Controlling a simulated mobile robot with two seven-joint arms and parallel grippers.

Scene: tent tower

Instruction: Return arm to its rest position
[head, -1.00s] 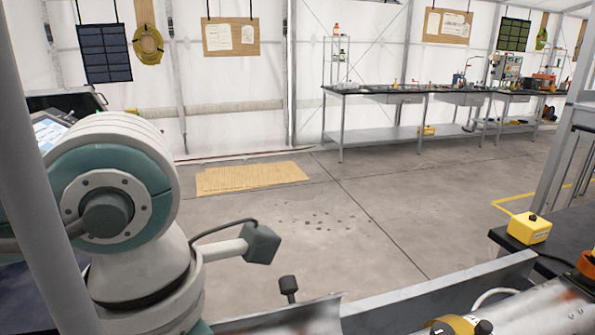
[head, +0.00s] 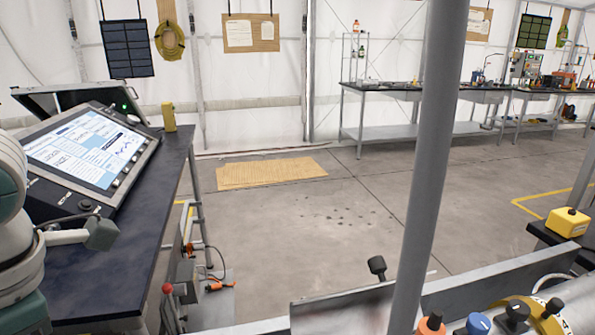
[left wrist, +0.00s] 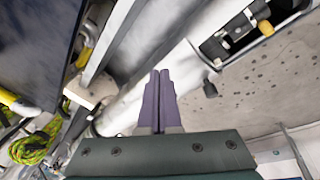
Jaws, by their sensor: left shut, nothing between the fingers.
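My left gripper (left wrist: 158,100) shows in the left wrist view, with its two purple fingers pressed together and nothing between them. It is in the air above a pale floor and metal frame parts. In the head view only part of my left arm (head: 15,230) shows at the left edge, and its gripper is out of the picture. My right arm and gripper are in neither view.
A dark table (head: 130,245) with a tilted touchscreen panel (head: 90,150) stands at the left. A grey upright pole (head: 432,170) crosses the head view. A metal rail with knobs (head: 480,322) runs along the bottom right. A yellow box (head: 567,222) sits at the right. The middle floor is open.

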